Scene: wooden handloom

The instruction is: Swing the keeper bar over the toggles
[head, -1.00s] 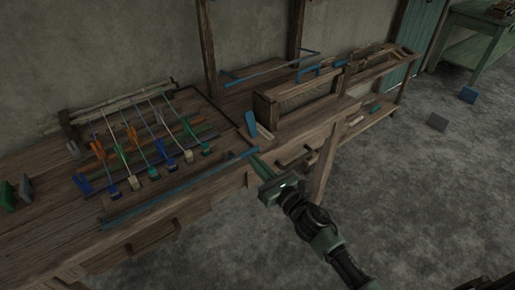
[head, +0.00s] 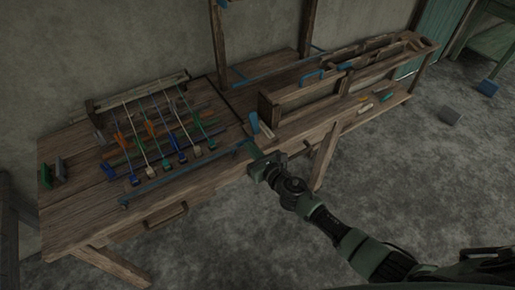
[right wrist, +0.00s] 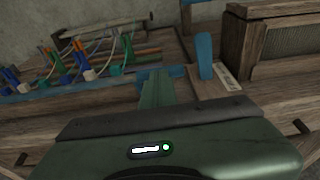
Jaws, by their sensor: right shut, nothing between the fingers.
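The keeper bar (head: 190,169) is a long blue bar lying across the front of the bench frame, close in front of the toggles. Its right end also shows in the right wrist view (right wrist: 110,82). The toggles (head: 182,157) are small blue, green and pale blocks in a row at the near ends of stretched cords. My right gripper (head: 250,149) is shut and empty. Its green fingers (right wrist: 157,88) are at the bar's right end and seem to touch it; they hide part of it. My left gripper is not in view.
A blue upright lever (head: 253,122) stands just right of the bar's end, beside a pale label. A wooden box frame (head: 310,92) is on the bench beyond. Two dark green blocks (head: 52,172) stand at the bench's left. The floor in front is clear.

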